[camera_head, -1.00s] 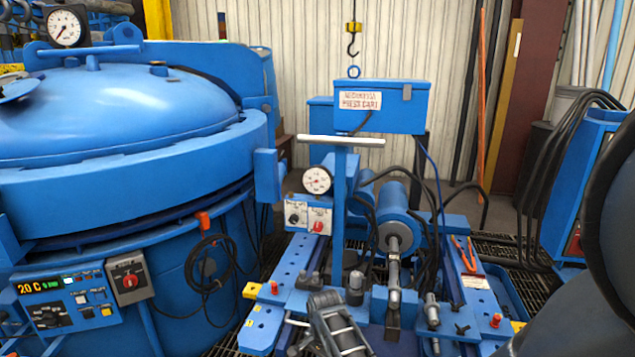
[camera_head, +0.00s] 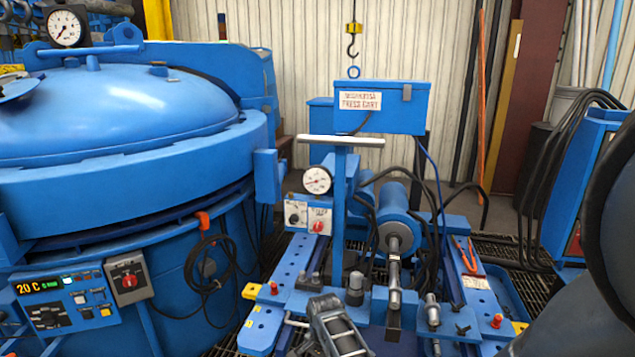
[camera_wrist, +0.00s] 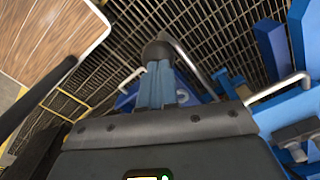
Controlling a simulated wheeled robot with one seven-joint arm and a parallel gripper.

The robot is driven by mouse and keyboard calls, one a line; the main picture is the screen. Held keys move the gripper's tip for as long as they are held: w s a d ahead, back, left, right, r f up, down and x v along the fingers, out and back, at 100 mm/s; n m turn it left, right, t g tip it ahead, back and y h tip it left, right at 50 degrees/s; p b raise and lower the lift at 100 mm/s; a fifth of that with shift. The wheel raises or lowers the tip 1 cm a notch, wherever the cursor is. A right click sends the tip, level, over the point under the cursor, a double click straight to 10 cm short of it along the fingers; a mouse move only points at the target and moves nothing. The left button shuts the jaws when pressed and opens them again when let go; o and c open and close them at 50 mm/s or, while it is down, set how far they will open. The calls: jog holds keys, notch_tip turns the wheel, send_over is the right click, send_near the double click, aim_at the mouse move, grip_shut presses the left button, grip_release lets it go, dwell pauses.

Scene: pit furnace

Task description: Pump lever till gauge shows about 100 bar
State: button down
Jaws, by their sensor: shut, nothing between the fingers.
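A round white pressure gauge (camera_head: 317,180) stands on the blue press cart (camera_head: 286,276), above a small panel with a black knob and a red knob (camera_head: 318,227). Its needle is too small to read exactly. My gripper (camera_head: 337,322) is low at the front of the cart, partly cut off by the lower edge. In the wrist view my gripper's pale blue fingers (camera_wrist: 157,85) are shut. A dark rounded end (camera_wrist: 157,50) and a bent metal rod (camera_wrist: 190,62) lie just beyond them. I cannot tell whether these belong to the pump lever, or whether the fingers touch them.
A large blue furnace vessel (camera_head: 120,120) with a control panel (camera_head: 65,303) stands at left. A T-shaped post (camera_head: 340,140) rises from the cart. Red-handled pliers (camera_head: 465,256) lie on the right rail. Black hoses (camera_head: 540,185) hang at right. Grating covers the floor.

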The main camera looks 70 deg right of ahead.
jog(key=shift+a+f+b, duration=0.2)
jog(key=shift+f+b, duration=0.25)
jog(key=shift+f, duration=0.35)
jog(key=shift+a+f+b, duration=0.2)
jog(key=shift+f+b, duration=0.3)
jog(key=shift+f, duration=0.35)
jog(key=shift+a+f+b, duration=0.2)
jog(key=shift+f+b, duration=0.25)
jog(key=shift+f, duration=0.35)
dwell(2.1)
jog(key=shift+r, duration=0.1)
jog(key=r+p, duration=0.2)
jog(key=r, duration=0.1)
jog(key=d+r+p, duration=0.1)
jog(key=r+p, duration=0.2)
jog(key=d+r+p, duration=0.1)
jog(key=r+p, duration=0.2)
jog(key=shift+d+f, duration=0.1)
notch_tip(320, 180, up, 5)
dwell(0.4)
